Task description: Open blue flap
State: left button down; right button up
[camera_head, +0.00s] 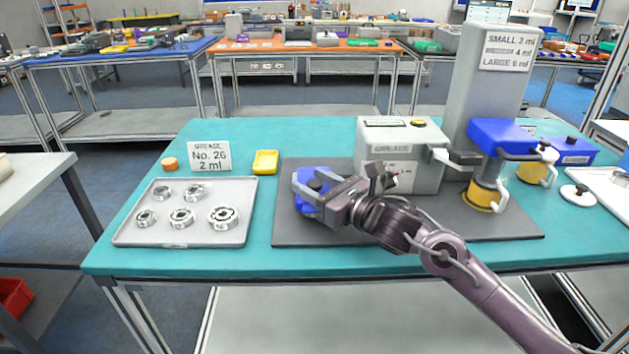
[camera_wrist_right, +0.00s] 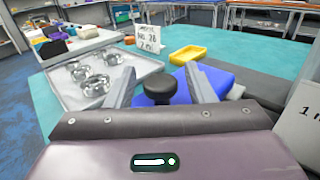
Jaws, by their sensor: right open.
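The blue flap (camera_head: 309,176) with a black knob lies at the left end of the dark grey mat, by the grey grease machine. My right gripper (camera_head: 316,196) reaches it from the right and is open, with its fingers around the flap's knob area. In the right wrist view the black knob (camera_wrist_right: 160,90) sits between the two spread fingers, and the blue flap (camera_wrist_right: 182,90) shows behind it. I cannot tell whether the fingers touch the knob. My left gripper is not in view.
The grease machine (camera_head: 425,165) stands right of the flap, with a second blue unit (camera_head: 503,135) over a yellow-based jar. A metal tray (camera_head: 183,235) with several ring parts, a sign (camera_head: 210,157) and a yellow dish (camera_head: 265,162) are left. The teal table is clear at the front.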

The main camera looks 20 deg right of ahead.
grip_shut()
dwell(0.3)
jog(key=shift+w+r, duration=0.1)
jog(key=shift+w, duration=0.05)
